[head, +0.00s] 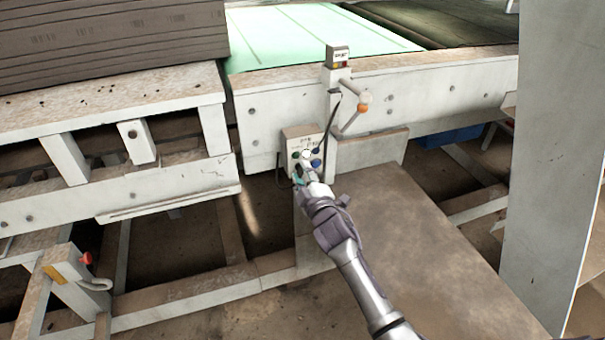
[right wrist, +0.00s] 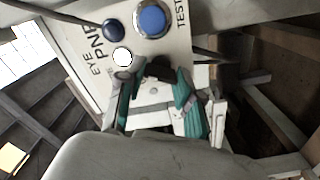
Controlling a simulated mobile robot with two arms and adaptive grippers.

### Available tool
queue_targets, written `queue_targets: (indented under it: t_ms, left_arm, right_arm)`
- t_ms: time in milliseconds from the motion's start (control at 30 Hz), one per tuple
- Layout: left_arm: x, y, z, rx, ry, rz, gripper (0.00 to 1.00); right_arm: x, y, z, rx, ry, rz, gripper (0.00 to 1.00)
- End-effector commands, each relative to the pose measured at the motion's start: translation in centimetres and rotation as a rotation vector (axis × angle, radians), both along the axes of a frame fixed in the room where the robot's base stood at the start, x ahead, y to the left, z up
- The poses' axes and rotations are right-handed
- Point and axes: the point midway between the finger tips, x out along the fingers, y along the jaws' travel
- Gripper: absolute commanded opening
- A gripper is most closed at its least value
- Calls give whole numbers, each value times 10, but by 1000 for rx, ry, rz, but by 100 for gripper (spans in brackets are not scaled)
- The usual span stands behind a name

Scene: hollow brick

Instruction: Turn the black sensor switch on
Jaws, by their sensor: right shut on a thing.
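The black sensor switch (right wrist: 160,68) shows in the right wrist view as a dark knob on the face of a grey control box (right wrist: 185,42). My right gripper (right wrist: 155,90) has its fingers on both sides of the knob and is shut on it. The fingers partly hide the switch, and its exact angle cannot be told. In the head view the control box (head: 291,133) hangs on the white machine frame, with my right gripper (head: 301,177) at its lower part. My left gripper is not in view.
A blue button (right wrist: 152,19), a dark blue button (right wrist: 113,30) and a white lamp (right wrist: 122,57) sit close to the switch. A lever with an orange knob (head: 363,107) stands right of the box. A brown plate (head: 400,230) lies below; a pale column (head: 555,150) rises at right.

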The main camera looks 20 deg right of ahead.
Motion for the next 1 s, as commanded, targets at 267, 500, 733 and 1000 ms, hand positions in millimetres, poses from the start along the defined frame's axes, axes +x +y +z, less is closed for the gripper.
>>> queue_targets:
  t_ms: [267, 500, 733, 1000]
  left_arm:
    - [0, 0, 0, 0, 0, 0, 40]
    - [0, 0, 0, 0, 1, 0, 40]
    - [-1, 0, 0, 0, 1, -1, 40]
    - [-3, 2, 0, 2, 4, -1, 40]
  right_arm:
    - [-1, 0, -2, 22, 4, 0, 0]
    - [-1, 0, -2, 22, 6, -1, 0]
    - [0, 0, -1, 21, 3, -1, 60]
    - [-3, 0, -1, 19, 2, 0, 60]
